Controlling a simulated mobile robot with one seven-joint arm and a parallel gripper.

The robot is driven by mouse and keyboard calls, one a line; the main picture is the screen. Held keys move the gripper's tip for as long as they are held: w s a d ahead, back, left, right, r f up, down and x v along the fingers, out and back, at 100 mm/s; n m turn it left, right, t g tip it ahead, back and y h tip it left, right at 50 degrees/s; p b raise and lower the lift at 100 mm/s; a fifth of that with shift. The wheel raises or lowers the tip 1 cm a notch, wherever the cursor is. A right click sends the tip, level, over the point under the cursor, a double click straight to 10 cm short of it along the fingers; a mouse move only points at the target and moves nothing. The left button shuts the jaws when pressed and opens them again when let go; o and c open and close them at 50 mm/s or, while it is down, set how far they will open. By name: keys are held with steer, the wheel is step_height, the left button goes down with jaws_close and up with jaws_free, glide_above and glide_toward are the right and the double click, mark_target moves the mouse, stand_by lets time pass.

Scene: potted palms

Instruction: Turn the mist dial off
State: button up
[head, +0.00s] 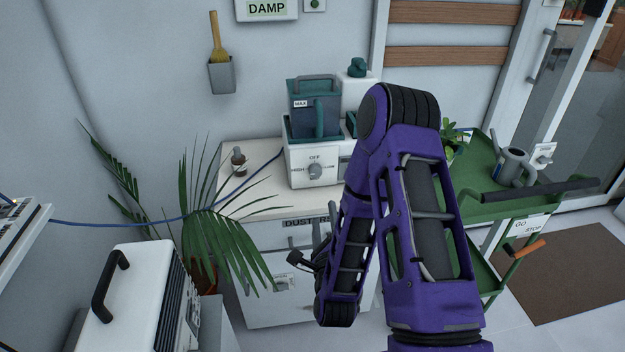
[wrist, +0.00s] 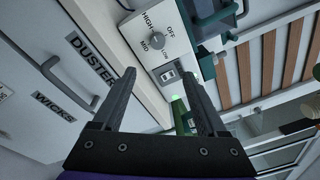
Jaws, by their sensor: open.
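The mist dial (head: 316,171) is a round grey knob on the white front of a mister (head: 300,150) with a dark teal tank, on the cabinet top. OFF is printed above it and HIGH at its left. In the wrist view the dial (wrist: 158,38) appears tilted, with HIGH, OFF, LOW and MID around it. I cannot tell which mark it points to. My gripper (wrist: 160,75) is open and empty, with its fingers apart. It is below and in front of the dial, not touching it. In the head view my arm partly hides the gripper and the mister's right side.
A rocker switch (wrist: 168,75) is beside the dial. A small brown bottle (head: 238,160) stands on the cabinet top (head: 255,196). Palm fronds (head: 222,240) reach in at left, and a blue cable (head: 120,223) crosses there. A green cart (head: 485,185) with a watering can stands at right.

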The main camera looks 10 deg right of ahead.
mark_target(316, 173)
steer(key=w, duration=1.1)
steer(key=w+d, duration=0.1)
steer(key=w, duration=0.5)
steer(key=shift+f, duration=0.1)
steer(key=shift+c, duration=0.2)
jaws_close()
